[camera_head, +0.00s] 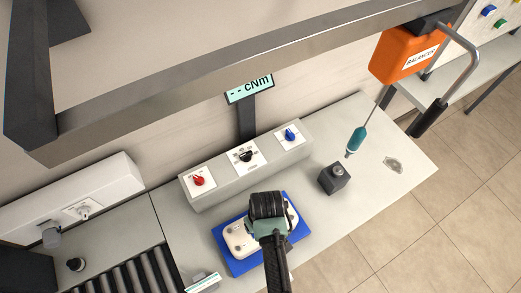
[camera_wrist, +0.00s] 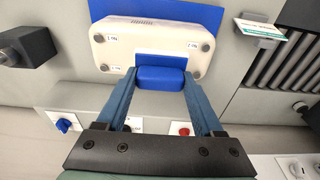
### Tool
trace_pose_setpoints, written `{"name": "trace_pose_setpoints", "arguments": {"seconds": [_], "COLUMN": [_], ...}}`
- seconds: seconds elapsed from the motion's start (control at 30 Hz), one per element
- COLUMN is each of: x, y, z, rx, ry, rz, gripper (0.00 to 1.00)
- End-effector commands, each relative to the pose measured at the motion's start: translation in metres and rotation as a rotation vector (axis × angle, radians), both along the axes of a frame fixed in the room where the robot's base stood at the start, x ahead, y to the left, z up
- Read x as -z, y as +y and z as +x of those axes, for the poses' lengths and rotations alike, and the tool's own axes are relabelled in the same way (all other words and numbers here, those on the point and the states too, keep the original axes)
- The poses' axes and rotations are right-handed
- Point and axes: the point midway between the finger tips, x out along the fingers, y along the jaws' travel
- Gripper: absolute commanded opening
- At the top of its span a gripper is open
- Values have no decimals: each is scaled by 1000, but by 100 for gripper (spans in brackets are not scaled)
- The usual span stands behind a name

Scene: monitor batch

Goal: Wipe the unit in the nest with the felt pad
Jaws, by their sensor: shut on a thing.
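The unit is a cream, rounded box with screws at its corners and small labels; it lies in the blue nest (camera_head: 236,267) on the bench. The unit (camera_head: 237,241) is partly covered by my arm in the head view, and its face shows in the wrist view (camera_wrist: 115,48). My gripper (camera_wrist: 161,80) is shut on a blue block, which looks like the felt pad (camera_wrist: 160,84). The pad is over the unit's edge nearest the fingers in the wrist view. I cannot tell whether it touches the unit. My gripper hides the pad in the head view.
A grey control box (camera_head: 212,192) with red, black and blue knobs stands behind the nest. A dark block (camera_head: 334,180) and a hanging teal screwdriver (camera_head: 356,140) are to the right. A roller conveyor (camera_head: 138,279) is at left. An overhead beam (camera_head: 210,82) crosses above.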

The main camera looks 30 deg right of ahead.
Motion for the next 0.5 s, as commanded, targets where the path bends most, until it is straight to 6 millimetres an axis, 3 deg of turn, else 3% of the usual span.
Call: {"name": "trace_pose_setpoints", "arguments": {"seconds": [0.5], "x": [50], "y": [0], "z": [0], "rx": [0], "ry": [-1], "rz": [0], "gripper": [7]}}
